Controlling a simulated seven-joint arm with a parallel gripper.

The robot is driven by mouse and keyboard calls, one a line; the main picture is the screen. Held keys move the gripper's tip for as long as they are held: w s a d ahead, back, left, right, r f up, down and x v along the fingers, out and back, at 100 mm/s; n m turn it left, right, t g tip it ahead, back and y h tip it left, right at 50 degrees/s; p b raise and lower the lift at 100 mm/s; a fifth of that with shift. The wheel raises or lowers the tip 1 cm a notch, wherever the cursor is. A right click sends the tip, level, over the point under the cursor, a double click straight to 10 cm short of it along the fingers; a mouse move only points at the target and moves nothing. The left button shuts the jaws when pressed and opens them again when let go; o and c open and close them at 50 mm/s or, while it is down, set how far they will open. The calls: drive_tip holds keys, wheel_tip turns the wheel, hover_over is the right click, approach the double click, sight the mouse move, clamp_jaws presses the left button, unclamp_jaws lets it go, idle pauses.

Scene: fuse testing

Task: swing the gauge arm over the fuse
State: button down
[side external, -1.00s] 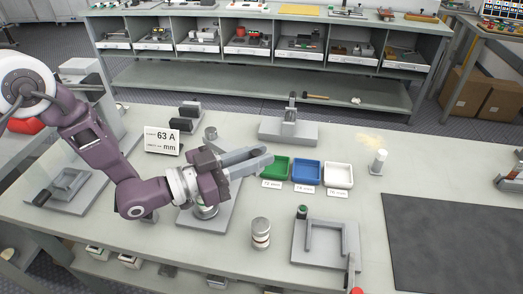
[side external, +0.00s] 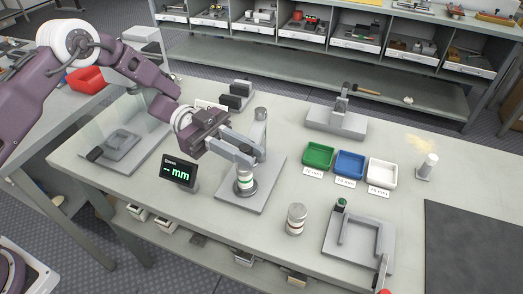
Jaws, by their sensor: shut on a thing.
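The gauge is a grey base plate (side external: 262,190) with an upright post (side external: 260,135). A pale fuse with a green band (side external: 245,182) stands on the plate in front of the post. My gripper (side external: 228,146) comes in from the upper left and is shut on the grey gauge arm (side external: 243,150), close to the post. The arm's dark end appears just above the fuse top. The jaws cover part of the arm, so I cannot tell whether it touches the fuse. The dark display (side external: 179,172) at the left shows dashes and "mm" in green.
A second fuse (side external: 295,219) stands on the bench to the right. Green (side external: 318,155), blue (side external: 349,165) and white (side external: 381,173) trays sit behind it. A grey bracket fixture (side external: 340,247) is at the front right. A white card stands behind my gripper.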

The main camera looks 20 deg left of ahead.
drive_tip(key=shift+s+a+r+m+g+y, duration=0.1)
drive_tip(key=shift+a+m+g+y, duration=0.4)
drive_tip(key=shift+a+m+g, duration=0.8)
drive_tip(key=shift+d+n, duration=0.1)
drive_tip(key=shift+n, duration=0.2)
drive_tip(key=c, duration=1.3)
unclamp_jaws()
drive_tip(key=a+r, duration=0.1)
drive_tip(key=r, duration=0.1)
drive_tip(key=a+r, duration=0.1)
drive_tip(key=r, duration=0.1)
drive_tip(key=w+r, duration=0.1)
drive_tip(key=r, duration=0.2)
drive_tip(key=shift+w+a, duration=0.1)
drive_tip(key=shift+a, duration=0.3)
